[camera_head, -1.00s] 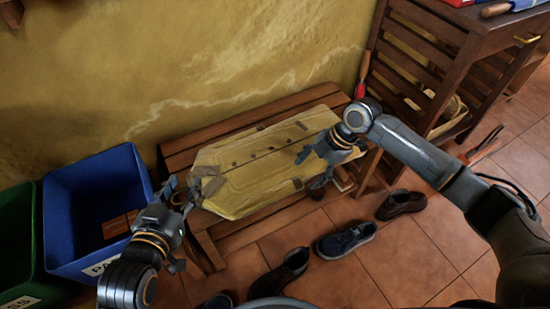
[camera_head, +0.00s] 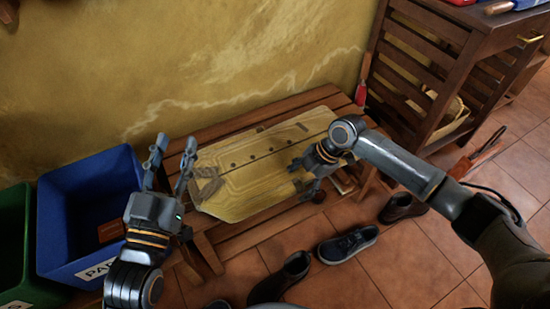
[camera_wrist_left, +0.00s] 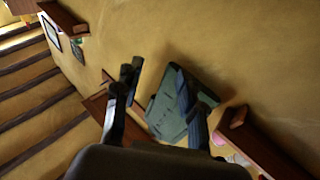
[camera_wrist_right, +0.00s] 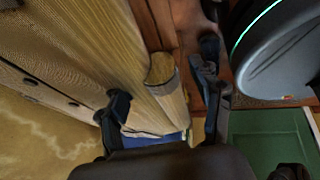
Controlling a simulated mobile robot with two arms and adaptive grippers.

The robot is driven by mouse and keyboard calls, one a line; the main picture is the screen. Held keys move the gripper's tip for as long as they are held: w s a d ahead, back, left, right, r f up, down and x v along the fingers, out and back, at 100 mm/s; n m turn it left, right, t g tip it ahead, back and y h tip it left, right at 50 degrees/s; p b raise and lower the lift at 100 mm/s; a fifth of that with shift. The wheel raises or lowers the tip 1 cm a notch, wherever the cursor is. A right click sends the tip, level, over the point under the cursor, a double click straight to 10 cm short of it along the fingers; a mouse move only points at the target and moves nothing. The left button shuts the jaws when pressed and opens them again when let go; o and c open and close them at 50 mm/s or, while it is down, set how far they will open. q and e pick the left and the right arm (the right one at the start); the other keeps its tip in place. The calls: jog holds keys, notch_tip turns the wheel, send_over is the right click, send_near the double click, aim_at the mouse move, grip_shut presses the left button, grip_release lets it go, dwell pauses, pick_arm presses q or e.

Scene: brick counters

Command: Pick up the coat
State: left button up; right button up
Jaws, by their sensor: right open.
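The yellow coat (camera_head: 265,160) lies flat on a slatted wooden bench (camera_head: 215,132) against the wall. It also fills the left of the right wrist view (camera_wrist_right: 85,50). My left gripper (camera_head: 172,150) is open and empty, fingers pointing up, just left of the coat's left end. In the left wrist view its two fingers (camera_wrist_left: 160,85) are apart with nothing between them. My right gripper (camera_head: 303,175) is open at the coat's right front edge. In the right wrist view its fingers (camera_wrist_right: 160,85) stand apart, with a coat sleeve end between them.
A blue bin (camera_head: 90,190) and a green bin (camera_head: 14,240) stand at the left. Shoes (camera_head: 347,245) lie on the tiled floor before the bench. A slatted wooden cabinet (camera_head: 425,60) stands at the right.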

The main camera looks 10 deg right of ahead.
grip_shut()
jog(key=shift+r, duration=0.1)
